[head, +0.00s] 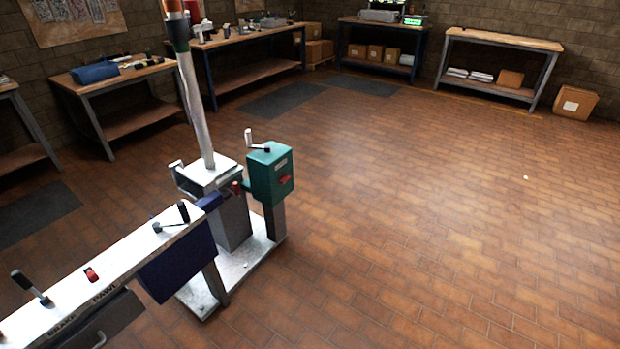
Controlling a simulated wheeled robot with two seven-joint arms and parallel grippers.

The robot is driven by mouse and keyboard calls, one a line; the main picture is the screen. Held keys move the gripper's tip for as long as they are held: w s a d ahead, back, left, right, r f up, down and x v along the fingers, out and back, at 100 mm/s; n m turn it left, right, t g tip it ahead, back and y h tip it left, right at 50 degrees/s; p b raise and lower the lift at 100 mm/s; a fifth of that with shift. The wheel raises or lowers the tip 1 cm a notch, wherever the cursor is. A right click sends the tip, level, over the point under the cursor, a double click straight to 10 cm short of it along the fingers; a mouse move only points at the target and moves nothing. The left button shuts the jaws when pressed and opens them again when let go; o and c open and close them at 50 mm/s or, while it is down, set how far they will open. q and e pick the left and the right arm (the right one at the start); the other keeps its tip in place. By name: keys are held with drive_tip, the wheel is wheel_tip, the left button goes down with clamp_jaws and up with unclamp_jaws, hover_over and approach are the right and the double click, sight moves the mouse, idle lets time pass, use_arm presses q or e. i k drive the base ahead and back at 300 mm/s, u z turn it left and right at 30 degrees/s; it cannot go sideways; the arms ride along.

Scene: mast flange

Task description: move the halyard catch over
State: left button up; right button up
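A white mast (196,105) stands in a pale pedestal (232,215) on a white base plate (262,258). Beside it is a green box (262,175) with a crank handle (256,143) on top, a small label and a red part (285,180) on its front. A small red knob (236,187) sits between pedestal and box. A long white-topped bench (122,248) at lower left carries a black-handled lever (176,218), a red switch (91,275) and another black-handled lever (32,288). I cannot tell which part is the halyard catch. Neither of my grippers shows.
A dark blue panel (180,265) hangs on the bench's near side. Workbenches (122,75) line the walls, some with boxes on their shelves. A cardboard box (575,102) stands on the floor at far right. The tiled floor (430,220) at centre and right is clear.

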sight(284, 178)
drive_tip(key=z, duration=0.85)
drive_tip(key=i, duration=0.95)
drive_tip(key=z, duration=0.8)
drive_tip(key=i, duration=1.2)
drive_tip(key=u, duration=0.7)
drive_tip(key=i, duration=0.85)
drive_tip(key=u, duration=1.3)
drive_tip(key=i, duration=0.35)
drive_tip(key=u, duration=0.3)
